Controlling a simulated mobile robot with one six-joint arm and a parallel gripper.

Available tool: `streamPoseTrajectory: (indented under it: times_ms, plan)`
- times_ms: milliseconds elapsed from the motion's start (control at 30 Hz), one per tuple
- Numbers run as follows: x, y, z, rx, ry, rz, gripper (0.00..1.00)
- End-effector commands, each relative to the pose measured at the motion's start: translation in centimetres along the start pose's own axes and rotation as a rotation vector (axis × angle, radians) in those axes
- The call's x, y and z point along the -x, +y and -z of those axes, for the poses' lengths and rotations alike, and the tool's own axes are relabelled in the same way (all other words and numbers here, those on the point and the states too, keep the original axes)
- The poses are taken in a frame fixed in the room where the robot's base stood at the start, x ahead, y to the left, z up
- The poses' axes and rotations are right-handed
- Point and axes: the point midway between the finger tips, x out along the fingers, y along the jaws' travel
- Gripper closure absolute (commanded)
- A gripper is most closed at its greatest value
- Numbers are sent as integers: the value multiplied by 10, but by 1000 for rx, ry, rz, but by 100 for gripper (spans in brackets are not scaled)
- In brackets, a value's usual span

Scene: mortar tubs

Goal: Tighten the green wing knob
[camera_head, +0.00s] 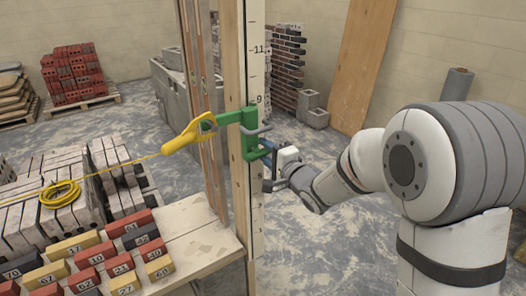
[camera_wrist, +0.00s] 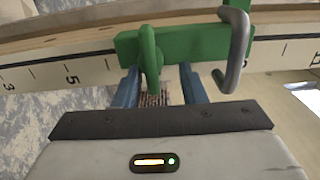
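A green clamp (camera_head: 250,134) sits on an upright wooden post with a white number scale. It shows close up in the wrist view (camera_wrist: 195,42). The green wing knob (camera_wrist: 149,58) stands out from the clamp there, long side roughly up and down in the picture. My gripper (camera_wrist: 161,82) has its two blue fingers apart, below and to either side of the knob's lower end. The left finger looks nearer the knob; I cannot tell whether it touches. In the head view my gripper (camera_head: 269,168) is at the clamp's right side, and the knob is hard to make out.
A grey bent handle (camera_wrist: 236,50) sticks out from the clamp, right of the fingers. A yellow line holder (camera_head: 188,135) hangs at the clamp's left with its line running left. Numbered bricks (camera_head: 122,263) lie on a wooden board. Open floor lies right of the post.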

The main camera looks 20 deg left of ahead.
Motion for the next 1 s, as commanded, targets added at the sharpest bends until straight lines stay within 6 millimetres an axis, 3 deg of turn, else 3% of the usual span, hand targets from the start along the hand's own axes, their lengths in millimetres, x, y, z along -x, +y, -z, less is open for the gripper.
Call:
streamPoseTrajectory:
  times_ms: [167,600,1000]
  plan:
    - [8,2,1,-1,3,-2,63]
    - [72,0,1,0,2,0,63]
    - [78,0,0,0,0,0,63]
